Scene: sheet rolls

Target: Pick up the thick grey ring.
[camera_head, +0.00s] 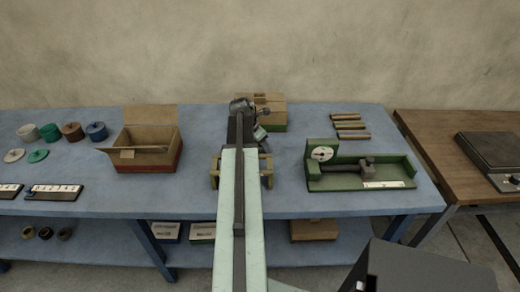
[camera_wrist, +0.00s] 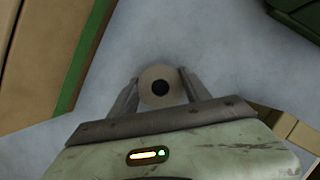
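In the wrist view, a pale grey-tan ring (camera_wrist: 149,97) with a dark round hole lies between the two fingers of my gripper (camera_wrist: 159,76). It is seen from straight above, near the fingertips. The fingers stand one on each side, close against its edges. I cannot tell whether they press on it or only flank it, nor whether it rests on the blue surface. In the head view, my arm covers this spot and the ring does not show.
The blue bench (camera_head: 205,125) carries an open cardboard box (camera_head: 150,160) left of my arm and a green dial fixture (camera_head: 360,184) to its right. Several brown tubes (camera_head: 350,126) lie behind the fixture. A green-sided box (camera_head: 275,125) stands at the back by my arm.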

